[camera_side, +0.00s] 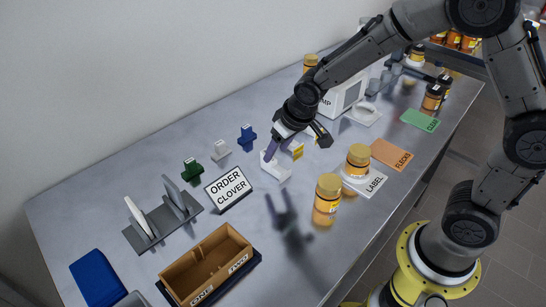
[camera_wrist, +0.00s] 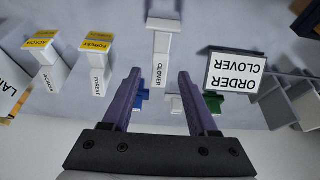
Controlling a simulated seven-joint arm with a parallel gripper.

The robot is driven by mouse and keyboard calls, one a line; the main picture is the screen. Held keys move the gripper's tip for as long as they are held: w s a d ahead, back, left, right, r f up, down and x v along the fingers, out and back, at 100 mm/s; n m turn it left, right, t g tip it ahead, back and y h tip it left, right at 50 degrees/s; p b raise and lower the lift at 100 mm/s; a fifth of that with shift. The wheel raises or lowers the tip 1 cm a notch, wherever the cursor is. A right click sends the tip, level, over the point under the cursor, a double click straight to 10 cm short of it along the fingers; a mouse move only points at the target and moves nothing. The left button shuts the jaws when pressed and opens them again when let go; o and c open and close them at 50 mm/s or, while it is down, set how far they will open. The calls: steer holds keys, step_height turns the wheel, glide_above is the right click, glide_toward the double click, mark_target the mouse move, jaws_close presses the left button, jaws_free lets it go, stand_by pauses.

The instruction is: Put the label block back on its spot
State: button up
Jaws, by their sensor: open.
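My gripper (camera_side: 279,150) points down over the row of label blocks, its purple fingers apart; it also shows in the wrist view (camera_wrist: 158,75). A white block marked CLOVER (camera_wrist: 160,65) lies between and just beyond the fingertips in the wrist view; it shows no yellow label. In the side view this white block (camera_side: 275,166) sits low on the table under the fingers. I cannot tell whether the fingers touch it. Beside it are white blocks marked FOREST (camera_wrist: 97,80) and ACACIA (camera_wrist: 52,74), each with a yellow label piece. My gripper hides part of the row in the side view.
An ORDER CLOVER card (camera_side: 228,188) stands left of the blocks, near green (camera_side: 192,168), white (camera_side: 221,147) and blue (camera_side: 247,135) small pieces. A jar (camera_side: 357,160) stands on the LABEL mat (camera_side: 372,185), another jar (camera_side: 327,192) in front. A brown crate (camera_side: 222,246) is front left.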

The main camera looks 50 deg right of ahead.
mark_target(284, 172)
steer(key=s+d+r, duration=0.3)
steer(key=s+r, duration=0.9)
steer(key=r, duration=0.1)
steer(key=s+d+r+t, duration=0.1)
steer(key=s, duration=1.2)
steer(key=shift+s+d+r, duration=0.3)
steer(key=shift+d+r, duration=0.05)
steer(key=shift+r, duration=0.05)
